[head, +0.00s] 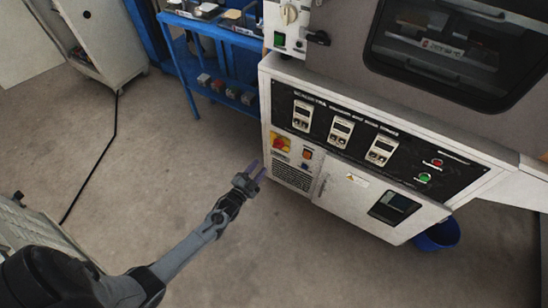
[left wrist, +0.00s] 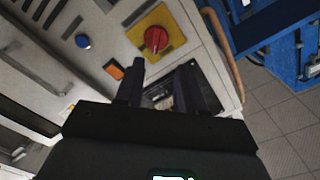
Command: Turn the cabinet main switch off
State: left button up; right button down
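The cabinet main switch (head: 280,142) is a red rotary knob on a yellow square plate, at the upper left of the white cabinet's front. It also shows in the left wrist view (left wrist: 156,40), above the fingers. My left gripper (head: 257,170) is in front of the cabinet's left side, below and left of the switch in the head view. Its two dark fingers (left wrist: 160,88) are apart with nothing between them. They appear clear of the knob, though the exact distance is hard to judge. My right gripper is in neither view.
An orange switch (head: 306,154) sits right of the main switch, above a vent grille (head: 291,177). The black panel (head: 360,140) has several meters and red and green buttons. A blue shelf (head: 185,75) stands behind left, a blue bin (head: 438,236) at right. Floor in front is clear.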

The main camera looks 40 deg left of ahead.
aim_at(276, 147)
pick_arm(q)
jog(key=shift+w+a+f+b, duration=0.1)
jog(key=shift+w+a+b, duration=0.1)
jog(key=shift+w+b, duration=1.25)
jog(key=shift+w+a+f+b, duration=0.15)
jog(key=shift+w+b, duration=0.4)
jog(key=shift+w, duration=1.65)
jog(key=shift+w+a+r+b, duration=0.1)
jog(key=shift+w+a+b, duration=0.1)
jog(key=shift+w+b, duration=1.25)
jog(key=shift+w+p, duration=0.35)
jog(key=shift+p, duration=0.1)
grip_shut()
